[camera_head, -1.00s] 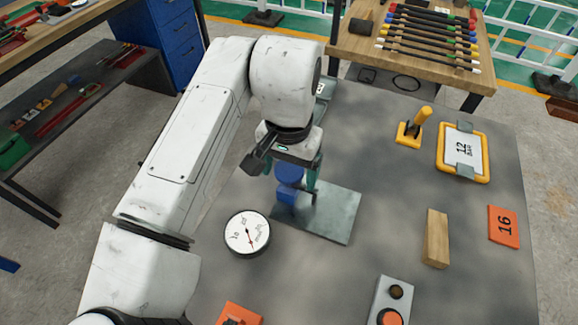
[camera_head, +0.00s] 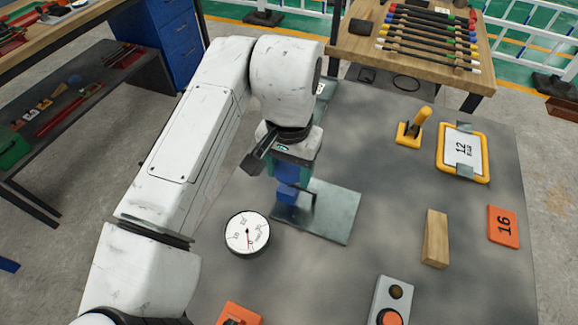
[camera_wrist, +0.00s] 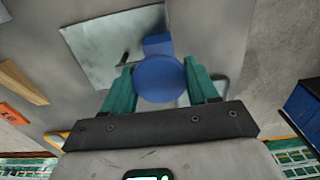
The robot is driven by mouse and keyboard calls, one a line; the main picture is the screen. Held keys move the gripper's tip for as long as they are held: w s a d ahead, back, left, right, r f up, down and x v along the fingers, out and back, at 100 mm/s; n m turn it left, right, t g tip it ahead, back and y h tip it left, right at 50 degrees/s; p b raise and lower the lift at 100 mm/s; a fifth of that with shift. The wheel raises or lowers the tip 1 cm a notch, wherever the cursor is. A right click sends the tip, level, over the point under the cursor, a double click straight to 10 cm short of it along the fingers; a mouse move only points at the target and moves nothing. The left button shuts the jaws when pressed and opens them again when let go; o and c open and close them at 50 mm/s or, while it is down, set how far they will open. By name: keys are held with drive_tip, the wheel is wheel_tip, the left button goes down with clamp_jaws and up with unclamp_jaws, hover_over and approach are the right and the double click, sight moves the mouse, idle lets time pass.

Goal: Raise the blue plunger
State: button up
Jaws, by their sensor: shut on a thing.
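The blue plunger (camera_head: 287,193) stands at the metal plate (camera_head: 330,215) on the grey table, below my wrist in the head view. In the wrist view its round blue top (camera_wrist: 160,79) lies between the two teal fingers of my gripper (camera_wrist: 162,84). My gripper, which also shows in the head view (camera_head: 287,172), is shut on the plunger. A smaller blue block (camera_wrist: 157,44) shows just beyond the round top. My wrist and fingers hide most of the plunger's upper part in the head view.
A round dial gauge (camera_head: 247,233) lies left of the plate. A wooden block (camera_head: 435,238), an orange 16 card (camera_head: 503,227), a yellow-handled lever (camera_head: 413,127), a yellow-framed 12 sign (camera_head: 463,152) and a grey button box (camera_head: 391,300) stand to the right.

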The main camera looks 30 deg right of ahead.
wheel_tip(320, 180, up, 3)
drive_tip(key=p, duration=0.2)
drive_tip(key=shift+r+p, duration=0.2)
drive_tip(key=shift+p, duration=0.1)
drive_tip(key=o, duration=1.5)
wheel_tip(320, 180, up, 11)
drive_tip(key=shift+f, duration=0.15)
